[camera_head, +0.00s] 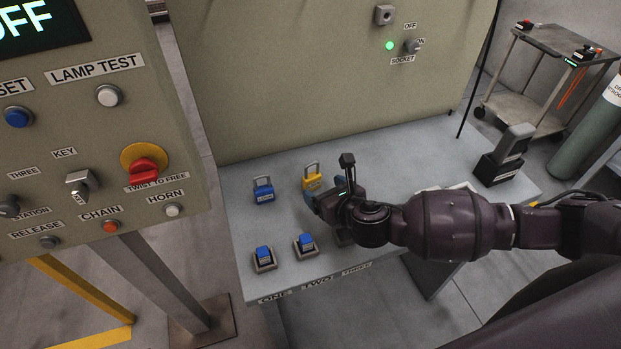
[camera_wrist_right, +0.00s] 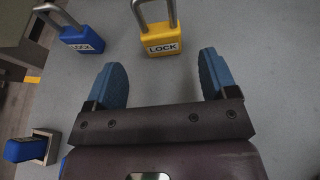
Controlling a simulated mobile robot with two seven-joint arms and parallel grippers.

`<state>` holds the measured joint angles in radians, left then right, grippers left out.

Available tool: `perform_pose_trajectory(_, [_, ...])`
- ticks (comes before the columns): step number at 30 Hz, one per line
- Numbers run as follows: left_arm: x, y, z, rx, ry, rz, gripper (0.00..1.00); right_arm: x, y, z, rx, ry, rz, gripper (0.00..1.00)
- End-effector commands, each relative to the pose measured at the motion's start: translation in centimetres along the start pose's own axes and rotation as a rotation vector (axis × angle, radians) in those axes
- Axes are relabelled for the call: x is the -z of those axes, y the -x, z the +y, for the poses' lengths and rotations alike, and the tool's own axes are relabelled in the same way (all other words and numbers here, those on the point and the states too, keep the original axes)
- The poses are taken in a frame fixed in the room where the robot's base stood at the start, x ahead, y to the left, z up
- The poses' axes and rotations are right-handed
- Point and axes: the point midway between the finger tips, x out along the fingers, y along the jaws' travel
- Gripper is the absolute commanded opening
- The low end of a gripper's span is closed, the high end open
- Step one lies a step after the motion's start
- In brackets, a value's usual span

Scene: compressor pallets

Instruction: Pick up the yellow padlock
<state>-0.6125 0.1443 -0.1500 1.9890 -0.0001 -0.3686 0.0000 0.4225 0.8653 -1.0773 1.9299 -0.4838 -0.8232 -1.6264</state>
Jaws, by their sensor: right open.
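The yellow padlock (camera_head: 312,182) stands on the grey shelf, with its shackle up, just beyond my right gripper (camera_head: 318,203). In the right wrist view the yellow padlock (camera_wrist_right: 162,40), labelled LOCK, is ahead of the fingertips and between their lines. My right gripper (camera_wrist_right: 165,75) has its two blue fingers apart with nothing between them. A blue padlock (camera_head: 263,193) stands to the left of the yellow one; it also shows in the right wrist view (camera_wrist_right: 82,38). My left gripper is not in view.
The shelf (camera_head: 235,235) holds blue blocks in holders (camera_head: 264,258) (camera_head: 305,246) along its front edge, marked ONE and TWO. A grey device (camera_head: 505,155) stands at the right end. A control panel (camera_head: 100,170) rises at the left. A cabinet wall backs the shelf.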

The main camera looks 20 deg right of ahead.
Motion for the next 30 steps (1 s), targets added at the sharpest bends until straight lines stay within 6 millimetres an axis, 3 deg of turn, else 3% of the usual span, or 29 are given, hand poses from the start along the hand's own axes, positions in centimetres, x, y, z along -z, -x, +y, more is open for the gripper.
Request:
perform_pose_trajectory(8, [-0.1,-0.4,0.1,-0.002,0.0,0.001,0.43,0.0,-2.0,0.0,-0.001,0.0,-0.001,0.79])
perform_pose_trajectory(18, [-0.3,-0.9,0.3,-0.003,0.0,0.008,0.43,0.0,-6.2,-0.2,-0.001,-0.001,0.0,0.79])
perform_pose_trajectory(28, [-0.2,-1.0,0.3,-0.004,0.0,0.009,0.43,-0.1,-6.9,-0.2,-0.001,-0.001,0.0,0.79])
perform_pose_trajectory(30, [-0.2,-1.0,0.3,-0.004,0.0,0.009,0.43,-0.1,-6.9,-0.2,-0.001,-0.001,0.0,0.71])
